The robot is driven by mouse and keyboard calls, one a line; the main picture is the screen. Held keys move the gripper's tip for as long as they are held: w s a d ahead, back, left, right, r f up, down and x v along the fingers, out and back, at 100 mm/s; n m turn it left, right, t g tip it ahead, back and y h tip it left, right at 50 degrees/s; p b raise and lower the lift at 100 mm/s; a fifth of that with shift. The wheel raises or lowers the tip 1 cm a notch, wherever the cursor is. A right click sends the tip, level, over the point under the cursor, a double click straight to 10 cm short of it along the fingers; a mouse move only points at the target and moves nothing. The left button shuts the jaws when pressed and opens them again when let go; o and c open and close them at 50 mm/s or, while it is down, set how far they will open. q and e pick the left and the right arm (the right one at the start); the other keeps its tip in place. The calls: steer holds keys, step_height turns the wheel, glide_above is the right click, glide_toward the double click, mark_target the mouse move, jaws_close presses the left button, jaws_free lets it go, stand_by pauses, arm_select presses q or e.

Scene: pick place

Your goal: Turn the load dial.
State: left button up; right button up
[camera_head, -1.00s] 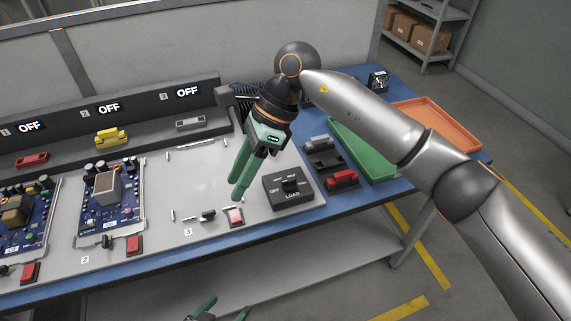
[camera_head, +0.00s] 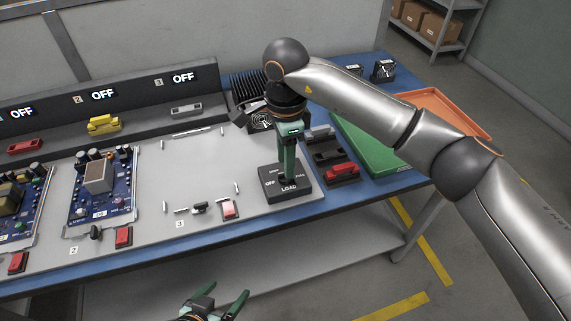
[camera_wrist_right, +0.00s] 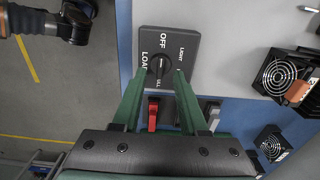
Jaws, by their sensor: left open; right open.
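The load dial is a black box (camera_head: 301,191) with white lettering including OFF and LOAD, at the board's front right. My right gripper (camera_head: 287,179) points down over it, and its fingers mostly hide the knob in the head view. In the right wrist view, the dial's dark round knob (camera_wrist_right: 160,66) shows between and just past the tips of the open green fingers (camera_wrist_right: 158,78). I cannot tell whether the fingers touch it or which mark it points to. My left gripper (camera_head: 220,302) is open and empty at the bottom, in front of the table.
A red switch (camera_head: 342,171) and grey switches stand right of the dial, before a green tray (camera_head: 372,150) and an orange tray (camera_head: 450,112). A fan (camera_head: 260,121) stands behind. The board's middle is clear.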

steer(key=shift+f, duration=1.1)
jaws_close()
